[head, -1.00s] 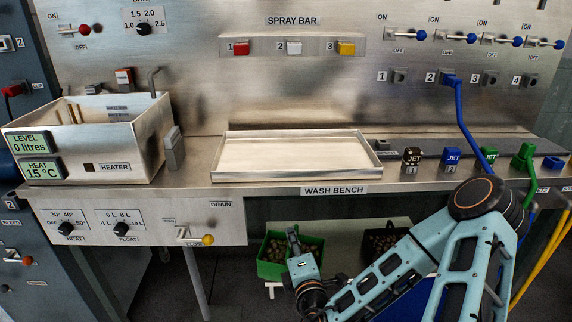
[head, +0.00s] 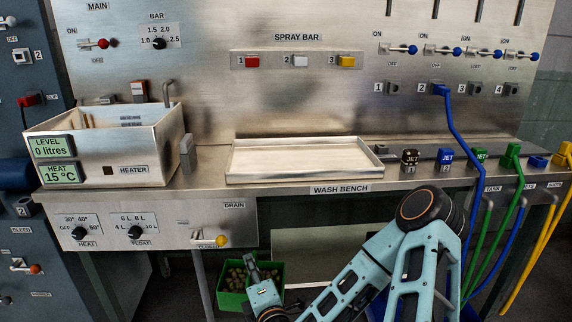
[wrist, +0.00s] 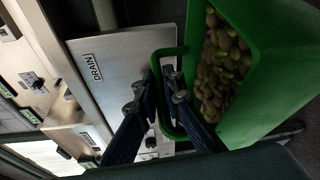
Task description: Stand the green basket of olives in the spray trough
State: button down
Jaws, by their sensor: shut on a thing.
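The green basket (head: 234,300) holds brown-green olives (head: 238,277) and is low in front of the wash bench, below the drain valve. In the wrist view the basket (wrist: 262,110) fills the right side, with its olives (wrist: 222,70) and a green handle loop. My gripper (head: 251,264) is at the basket's rim side. The wrist view shows my gripper's fingers (wrist: 170,80) closed on the handle. The spray trough (head: 300,179) is a shallow, empty metal tray on the bench under the spray bar, above and right of the basket.
The wash bench edge (head: 400,184) lies between the basket and the trough. A heater tank (head: 100,160) stands left of the trough, and jet blocks (head: 411,160) stand right. Blue, green and yellow hoses (head: 490,235) hang at the right. A pale surface (head: 330,250) shows under the bench.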

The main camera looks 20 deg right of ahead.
aim_at(301, 159)
jog(key=j, duration=0.5)
jog(key=i+j+u, duration=0.1)
jog(key=j, duration=0.45)
jog(key=i+j+z, duration=0.2)
jog(key=k, duration=0.05)
